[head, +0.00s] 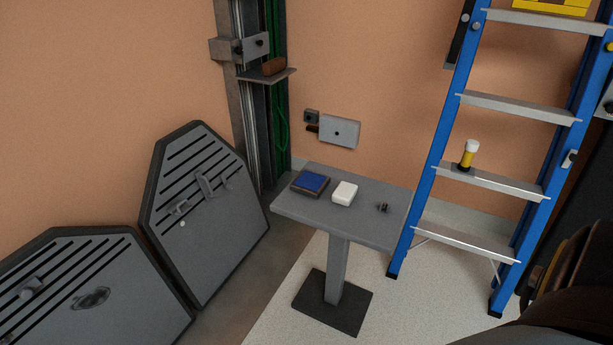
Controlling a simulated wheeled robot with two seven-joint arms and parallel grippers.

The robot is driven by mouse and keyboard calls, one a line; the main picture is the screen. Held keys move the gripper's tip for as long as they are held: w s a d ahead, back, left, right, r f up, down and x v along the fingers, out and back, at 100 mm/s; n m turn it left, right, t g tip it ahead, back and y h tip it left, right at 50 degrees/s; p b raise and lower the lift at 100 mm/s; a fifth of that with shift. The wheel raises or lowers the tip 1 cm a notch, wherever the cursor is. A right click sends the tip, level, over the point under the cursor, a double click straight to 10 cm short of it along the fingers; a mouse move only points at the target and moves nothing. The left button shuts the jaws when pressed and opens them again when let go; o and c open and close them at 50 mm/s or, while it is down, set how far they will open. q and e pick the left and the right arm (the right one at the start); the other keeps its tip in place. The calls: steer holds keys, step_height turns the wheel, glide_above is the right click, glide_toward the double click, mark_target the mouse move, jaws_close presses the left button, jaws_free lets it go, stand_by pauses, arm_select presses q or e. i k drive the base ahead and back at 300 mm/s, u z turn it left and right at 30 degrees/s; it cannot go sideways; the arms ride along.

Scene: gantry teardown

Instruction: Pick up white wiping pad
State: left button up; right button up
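The white wiping pad (345,193) is a small white block with rounded edges. It lies on top of a grey pedestal table (300,213), near the middle of the top. A dark tray with a blue top (311,183) lies just left of it, with a small gap between them. A small dark brown part (383,207) stands to its right. Neither of my grippers shows in the head view. A dark, blurred part of my own body fills the lower right corner.
A blue ladder (428,180) stands right of the table, with a yellow and white bottle (468,155) on one step. Two grey slotted panels (205,210) lean at the left. A vertical rail column with a small shelf (267,76) rises behind the table. Pale floor is clear right of the pedestal.

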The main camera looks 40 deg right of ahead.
mark_target(344, 194)
steer(key=z, duration=0.65)
steer(key=i, duration=1.15)
steer(key=z, duration=0.95)
